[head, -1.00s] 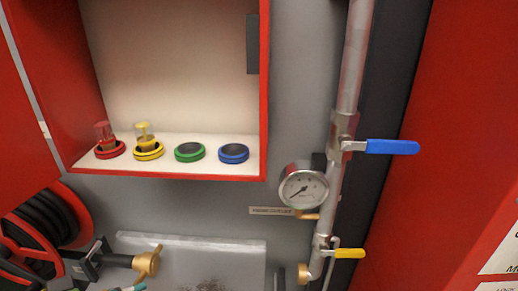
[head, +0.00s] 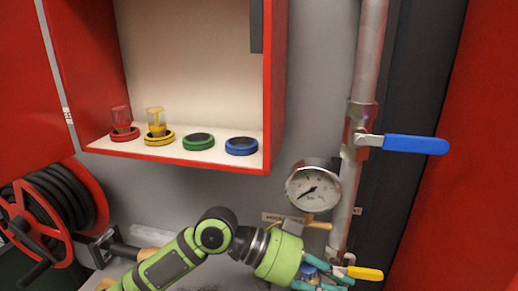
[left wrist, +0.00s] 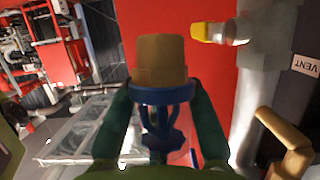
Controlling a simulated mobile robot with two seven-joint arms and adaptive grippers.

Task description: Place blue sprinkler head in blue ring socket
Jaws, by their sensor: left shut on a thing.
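The blue ring socket (head: 241,152) is the rightmost of the rings on the cabinet shelf and is empty. My left gripper (head: 325,276) is low at the right in the head view, below the pressure gauge and close to the yellow valve handle. In the left wrist view, my left gripper (left wrist: 160,105) is shut on the blue sprinkler head (left wrist: 161,97), which has a blue collar and frame and a tan cylindrical end pointing away from the gripper. In the head view the sprinkler head is small and hard to tell from the fingers. My right gripper is not in view.
A green ring (head: 198,143) is empty. The yellow ring (head: 159,141) and red ring (head: 125,136) hold sprinkler heads. The cabinet's red wall (head: 276,75) stands right of the shelf. The gauge (head: 312,188), blue valve handle (head: 415,144) and yellow handle (head: 365,273) flank the pipe.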

